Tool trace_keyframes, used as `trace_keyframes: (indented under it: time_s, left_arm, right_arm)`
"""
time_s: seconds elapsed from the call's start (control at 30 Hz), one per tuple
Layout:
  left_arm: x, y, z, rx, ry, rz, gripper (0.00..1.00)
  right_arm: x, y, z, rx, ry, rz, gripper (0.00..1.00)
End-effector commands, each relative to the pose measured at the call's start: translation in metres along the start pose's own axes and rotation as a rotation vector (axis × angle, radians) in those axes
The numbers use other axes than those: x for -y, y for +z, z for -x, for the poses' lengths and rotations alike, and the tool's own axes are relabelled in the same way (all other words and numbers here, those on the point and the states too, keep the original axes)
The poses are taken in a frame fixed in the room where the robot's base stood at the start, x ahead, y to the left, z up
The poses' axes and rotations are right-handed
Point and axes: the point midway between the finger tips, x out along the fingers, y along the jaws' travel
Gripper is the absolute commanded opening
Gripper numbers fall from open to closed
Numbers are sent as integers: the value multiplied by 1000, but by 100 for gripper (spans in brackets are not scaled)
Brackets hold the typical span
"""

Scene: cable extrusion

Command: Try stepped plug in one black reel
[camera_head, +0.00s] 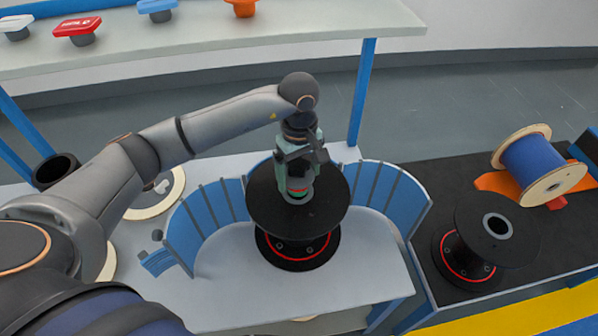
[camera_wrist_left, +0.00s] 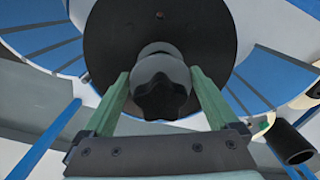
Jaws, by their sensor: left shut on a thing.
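A black reel (camera_head: 265,205) with a red ring near its base stands upright inside the blue curved guard on the light table; its top flange also shows in the left wrist view (camera_wrist_left: 105,40). My left gripper (camera_head: 295,192) points down over the middle of this reel. In the left wrist view its green fingers (camera_wrist_left: 160,80) are shut on a dark lobed knob with a grey collar, the stepped plug (camera_wrist_left: 162,90), at the reel's centre. How deep the plug sits in the hub is hidden. A second black reel (camera_head: 512,250) stands at the right, its hub hole open.
The blue slatted guard (camera_head: 205,215) curves behind and beside the first reel. A blue-wound spool (camera_head: 535,165) lies tilted on an orange support at the right. A black cup (camera_head: 55,171) stands at the left. A back shelf (camera_head: 200,45) holds several coloured pieces.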

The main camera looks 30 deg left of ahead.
Motion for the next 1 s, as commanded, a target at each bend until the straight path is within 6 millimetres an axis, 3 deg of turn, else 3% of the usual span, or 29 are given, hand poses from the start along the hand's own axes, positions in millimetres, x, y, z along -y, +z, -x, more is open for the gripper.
trace_keyframes:
  time_s: [1.0]
  left_arm:
    - [0,0,-26,-1,0,1,29]
  right_arm:
    - [-1,18,-16,2,-1,0,50]
